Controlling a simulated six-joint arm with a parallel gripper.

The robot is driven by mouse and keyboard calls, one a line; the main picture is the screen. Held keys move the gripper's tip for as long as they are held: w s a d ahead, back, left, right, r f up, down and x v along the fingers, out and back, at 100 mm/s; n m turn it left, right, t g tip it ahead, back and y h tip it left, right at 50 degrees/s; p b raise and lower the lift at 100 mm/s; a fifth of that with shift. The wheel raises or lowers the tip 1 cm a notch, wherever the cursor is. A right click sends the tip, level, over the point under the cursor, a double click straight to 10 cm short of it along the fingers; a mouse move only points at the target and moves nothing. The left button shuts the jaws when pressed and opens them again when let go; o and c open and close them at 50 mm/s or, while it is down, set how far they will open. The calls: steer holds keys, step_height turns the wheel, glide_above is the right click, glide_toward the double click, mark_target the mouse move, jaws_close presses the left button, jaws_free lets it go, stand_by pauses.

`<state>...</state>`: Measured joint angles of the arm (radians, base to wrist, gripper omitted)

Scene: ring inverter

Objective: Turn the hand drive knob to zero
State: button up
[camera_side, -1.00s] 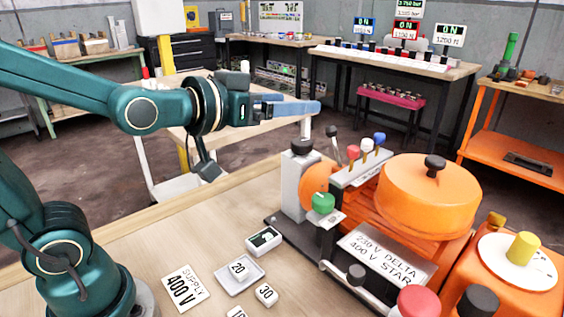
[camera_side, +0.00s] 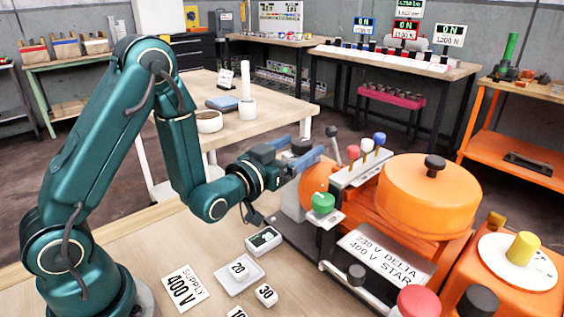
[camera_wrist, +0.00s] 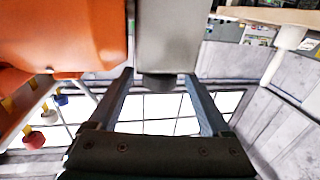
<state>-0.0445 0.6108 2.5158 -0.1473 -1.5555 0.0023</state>
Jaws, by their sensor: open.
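No label in view names the hand drive knob. A dark round knob (camera_wrist: 158,80) at the end of a grey block (camera_wrist: 168,38) shows between my fingers in the wrist view; contact cannot be told. In the side view my gripper (camera_side: 312,150) is open at the top of the grey block (camera_side: 292,203) at the orange machine's left end, and largely hides that knob. My two blue fingers point right. Other knobs on the machine are a green one (camera_side: 322,203), a red one (camera_side: 353,152) and a yellow one (camera_side: 523,248) on a white dial (camera_side: 495,262).
The orange drum (camera_side: 428,195) stands right of my gripper. A black-tipped lever (camera_side: 332,132) and a blue knob (camera_side: 379,138) rise close by. A supply card (camera_side: 186,288) and number tiles (camera_side: 266,294) lie on the wooden bench (camera_side: 150,235).

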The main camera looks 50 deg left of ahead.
mark_target(311, 140)
steer(key=shift+w+a, duration=0.25)
steer(key=shift+w, duration=0.95)
steer(key=shift+w+a, duration=0.2)
steer(key=shift+w, duration=1)
jaws_close()
